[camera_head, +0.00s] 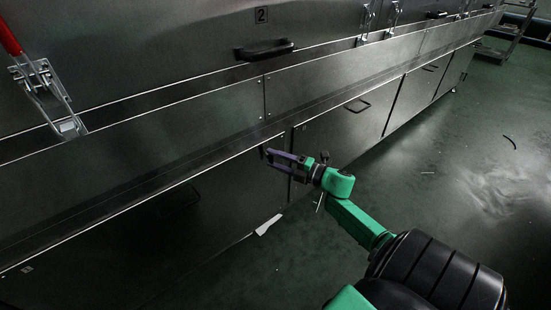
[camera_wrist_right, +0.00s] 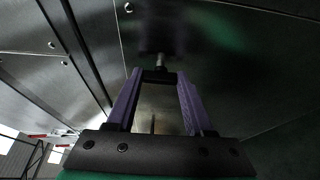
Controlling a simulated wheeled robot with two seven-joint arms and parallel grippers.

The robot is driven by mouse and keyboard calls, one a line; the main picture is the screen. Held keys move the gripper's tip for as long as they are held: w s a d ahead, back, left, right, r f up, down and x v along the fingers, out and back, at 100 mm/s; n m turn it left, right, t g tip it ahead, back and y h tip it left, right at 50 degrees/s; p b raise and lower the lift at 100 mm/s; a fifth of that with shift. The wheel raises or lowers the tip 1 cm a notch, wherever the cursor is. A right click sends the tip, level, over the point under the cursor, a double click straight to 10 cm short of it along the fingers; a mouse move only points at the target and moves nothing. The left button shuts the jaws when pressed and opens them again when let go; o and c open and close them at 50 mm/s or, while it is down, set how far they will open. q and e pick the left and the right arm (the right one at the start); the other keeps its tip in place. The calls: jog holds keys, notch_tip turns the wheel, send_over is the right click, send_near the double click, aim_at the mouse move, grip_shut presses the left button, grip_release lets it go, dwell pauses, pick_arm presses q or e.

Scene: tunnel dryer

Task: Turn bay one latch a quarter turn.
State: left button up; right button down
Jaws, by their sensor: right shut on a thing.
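My right gripper (camera_head: 272,157) reaches the lower cabinet front from the right. In the right wrist view its two purple fingers (camera_wrist_right: 157,88) stand apart, with a small dark latch handle (camera_wrist_right: 158,77) between their tips. The gripper is shut on this handle. A short metal stem (camera_wrist_right: 160,62) joins the handle to the dark panel (camera_wrist_right: 220,60). In the head view the handle is mostly hidden by the fingers, and its angle is hard to tell. No bay one label shows at the latch. My left gripper is not in view.
A red-handled toggle clamp (camera_head: 45,95) is at the upper left. A black pull handle (camera_head: 264,49) sits below a plate marked 2 (camera_head: 262,15). Lower doors carry recessed handles (camera_head: 357,105). A white scrap (camera_head: 268,224) lies by the cabinet foot. The green floor (camera_head: 450,140) is mostly clear.

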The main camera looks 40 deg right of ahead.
dwell(0.4)
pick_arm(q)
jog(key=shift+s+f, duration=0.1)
pick_arm(e)
jog(key=shift+c, duration=1.4)
grip_release()
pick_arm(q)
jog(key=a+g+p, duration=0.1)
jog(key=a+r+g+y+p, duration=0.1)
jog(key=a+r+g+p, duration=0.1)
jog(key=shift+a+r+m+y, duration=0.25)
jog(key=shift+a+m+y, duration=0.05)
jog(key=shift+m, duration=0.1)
pick_arm(e)
jog(key=v, duration=1.4)
jog(key=shift+s+d, duration=0.15)
jog(key=shift+s, duration=0.1)
